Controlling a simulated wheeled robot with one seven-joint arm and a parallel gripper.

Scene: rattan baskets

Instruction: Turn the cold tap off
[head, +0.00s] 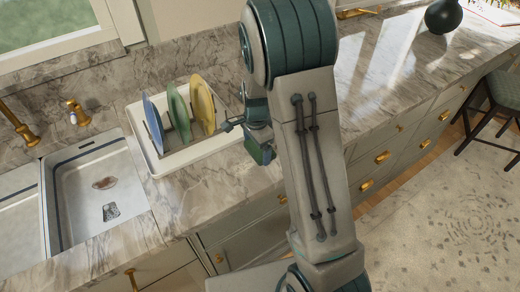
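A small gold tap handle (77,113) stands on the marble behind the right sink basin. A larger gold fitting (22,128) is farther left and runs off the left picture edge. I cannot tell which is the cold tap, or whether water runs, as any spout end is out of view. My gripper (240,134) is right of the dish rack, well to the right of both gold fittings. It is partly hidden by my arm, and its fingers are too small and unclear to tell open from shut.
A white dish rack tray (180,157) with blue, green and yellow plates (203,103) stands between my gripper and the sink (98,190). A dark vase (443,16) is at the back right. A stool (500,95) stands right of the drawers. Floor at right is open.

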